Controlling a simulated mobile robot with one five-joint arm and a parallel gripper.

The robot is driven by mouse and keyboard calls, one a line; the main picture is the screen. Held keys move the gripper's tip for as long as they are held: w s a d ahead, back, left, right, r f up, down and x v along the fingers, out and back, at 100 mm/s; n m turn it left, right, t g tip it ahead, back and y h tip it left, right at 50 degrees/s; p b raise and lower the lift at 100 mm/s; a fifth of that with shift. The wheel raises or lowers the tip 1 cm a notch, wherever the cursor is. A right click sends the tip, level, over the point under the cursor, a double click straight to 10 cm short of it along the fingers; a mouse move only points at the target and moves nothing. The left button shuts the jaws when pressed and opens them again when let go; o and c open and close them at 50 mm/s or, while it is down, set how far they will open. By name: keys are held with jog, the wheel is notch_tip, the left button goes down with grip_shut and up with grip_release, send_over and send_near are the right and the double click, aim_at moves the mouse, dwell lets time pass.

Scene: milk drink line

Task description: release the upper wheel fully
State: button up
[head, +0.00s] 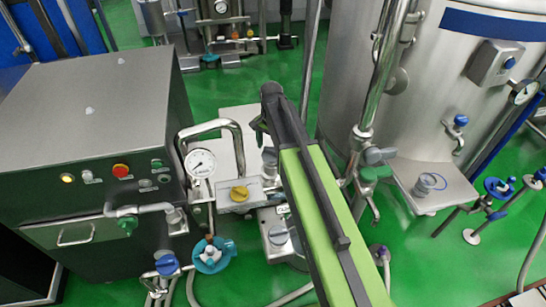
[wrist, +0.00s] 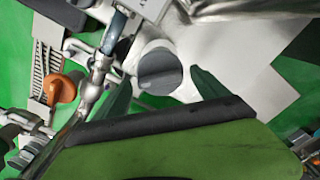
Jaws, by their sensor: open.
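A grey round wheel with a raised grip bar (wrist: 159,70) sits on a pale metal plate in the wrist view. My gripper (wrist: 163,90) is open, with one dark green finger to the left of this wheel and the other to the right. I cannot tell whether either finger touches it. In the head view a grey-blue knob (head: 269,157) shows partly behind my gripper (head: 262,127), and a similar grey knob (head: 278,235) sits lower, left of my arm. I cannot tell for certain which is the upper wheel.
A steel cabinet (head: 90,110) stands at the left with a pressure gauge (head: 201,163), a yellow knob (head: 239,193) and a teal valve (head: 212,256) beside it. Steel pipes and a large tank (head: 450,75) stand at the right. An orange knob (wrist: 62,89) shows in the wrist view.

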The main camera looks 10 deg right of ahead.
jog(key=shift+f, duration=0.2)
jog(key=c, duration=1.3)
jog(key=shift+d, duration=0.15)
jog(key=shift+c, duration=0.4)
jog(key=shift+n, duration=0.3)
